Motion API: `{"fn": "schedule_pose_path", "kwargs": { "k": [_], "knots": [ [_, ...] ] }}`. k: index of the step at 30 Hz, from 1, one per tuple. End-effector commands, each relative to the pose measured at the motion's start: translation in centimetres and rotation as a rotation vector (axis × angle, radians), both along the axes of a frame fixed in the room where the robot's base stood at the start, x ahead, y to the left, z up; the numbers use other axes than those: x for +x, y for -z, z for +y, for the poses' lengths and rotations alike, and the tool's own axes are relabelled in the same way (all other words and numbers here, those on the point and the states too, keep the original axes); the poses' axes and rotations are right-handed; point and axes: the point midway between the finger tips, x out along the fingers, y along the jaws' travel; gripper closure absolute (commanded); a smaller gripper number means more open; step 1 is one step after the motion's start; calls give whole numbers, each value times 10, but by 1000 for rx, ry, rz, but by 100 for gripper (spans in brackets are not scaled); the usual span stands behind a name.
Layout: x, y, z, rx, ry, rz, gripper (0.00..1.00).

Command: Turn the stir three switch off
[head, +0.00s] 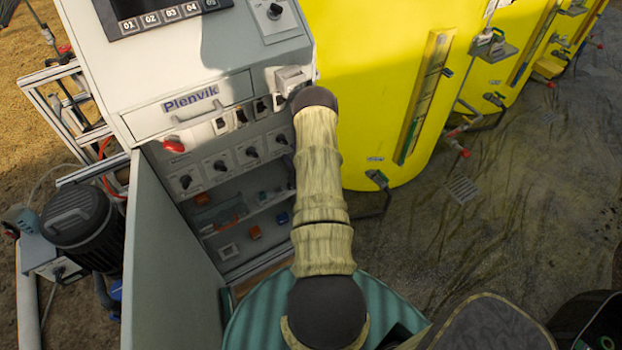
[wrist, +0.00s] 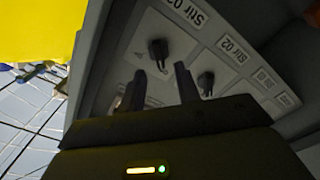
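In the wrist view, the stir three switch (wrist: 158,51) is a black knob on a grey panel below the label "Stir 03". My gripper (wrist: 159,72) is open, its two dark fingers apart. The switch shows in line with the gap between the fingertips, just beyond them; I see no contact. The stir two switch (wrist: 206,82), below "Stir 02", is just right of the right finger. In the head view my arm hides the gripper. A row of black knobs (head: 251,151) shows on the cabinet there, with labels too small to read.
The grey cabinet (head: 170,75) carries a drawer marked "Plenvik" and a red-handled part (head: 174,144). Its open door (head: 172,250) stands at the left. A yellow tank (head: 370,90) is close on the right. The floor (head: 500,230) at the right is mostly clear.

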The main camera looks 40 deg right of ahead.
Motion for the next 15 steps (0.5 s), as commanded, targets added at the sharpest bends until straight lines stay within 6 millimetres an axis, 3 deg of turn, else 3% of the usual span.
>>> {"fn": "schedule_pose_path", "kwargs": {
  "k": [9,15],
  "knots": [
    [-64,3,15,3,2,4,67],
    [-88,2,19,5,7,3,67]
  ]
}}
